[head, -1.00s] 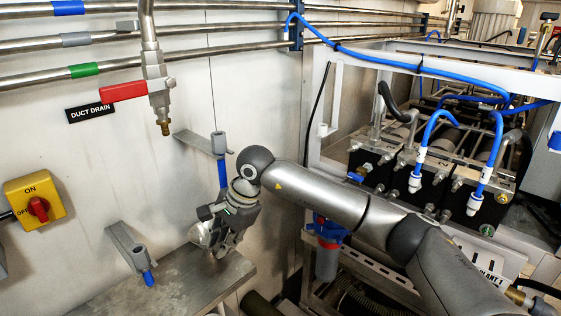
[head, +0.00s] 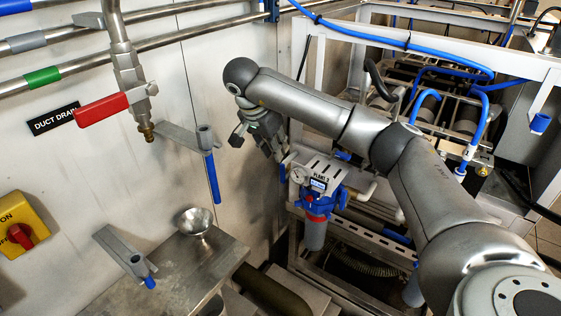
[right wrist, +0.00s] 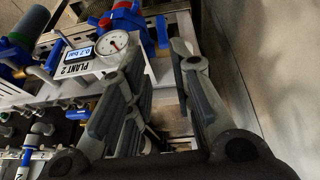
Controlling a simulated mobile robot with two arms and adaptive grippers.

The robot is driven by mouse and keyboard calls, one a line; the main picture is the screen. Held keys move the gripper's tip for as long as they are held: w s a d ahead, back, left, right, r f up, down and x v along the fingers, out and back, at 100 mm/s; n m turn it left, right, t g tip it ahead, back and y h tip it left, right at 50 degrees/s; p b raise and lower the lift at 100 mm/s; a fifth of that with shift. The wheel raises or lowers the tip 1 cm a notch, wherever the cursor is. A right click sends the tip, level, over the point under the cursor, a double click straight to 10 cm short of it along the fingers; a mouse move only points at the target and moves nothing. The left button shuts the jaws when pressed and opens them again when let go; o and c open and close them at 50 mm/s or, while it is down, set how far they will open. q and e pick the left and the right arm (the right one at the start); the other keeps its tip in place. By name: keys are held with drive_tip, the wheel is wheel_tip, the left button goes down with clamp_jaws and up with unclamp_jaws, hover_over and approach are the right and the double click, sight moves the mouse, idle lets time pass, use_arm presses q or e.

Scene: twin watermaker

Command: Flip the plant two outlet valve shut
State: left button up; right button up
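The plant 2 panel (head: 321,170) carries a round gauge and a small lit display, above a blue filter housing (head: 322,205) with a red ring. A blue handle (head: 344,156) shows behind the panel's top edge. In the right wrist view, the PLANT 2 plate (right wrist: 75,66) is upper left, with a blue lever (right wrist: 162,32) beside the gauge (right wrist: 115,41). I cannot tell for certain which handle is the outlet valve. My right gripper (head: 276,152) is just left of the panel, pointing down; its fingers (right wrist: 160,90) are apart and empty. My left gripper is not in view.
A steel bench (head: 185,270) with a metal funnel cup (head: 195,221) is at lower left. A red-handled duct drain valve (head: 102,109) hangs on the wall. White frame posts (head: 311,80) and blue hoses stand close to my right arm.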

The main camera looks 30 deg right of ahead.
sight(281, 164)
drive_tip(key=x, duration=0.2)
drive_tip(key=p+x, duration=0.1)
drive_tip(key=x, duration=0.4)
drive_tip(key=shift+w+p, duration=0.35)
drive_tip(key=shift+d+f, duration=0.1)
drive_tip(key=shift+f, duration=0.2)
drive_tip(key=shift+s+f, duration=0.15)
drive_tip(key=shift+f, duration=0.15)
drive_tip(key=shift+c, duration=0.2)
drive_tip(key=shift+d, duration=0.1)
clamp_jaws()
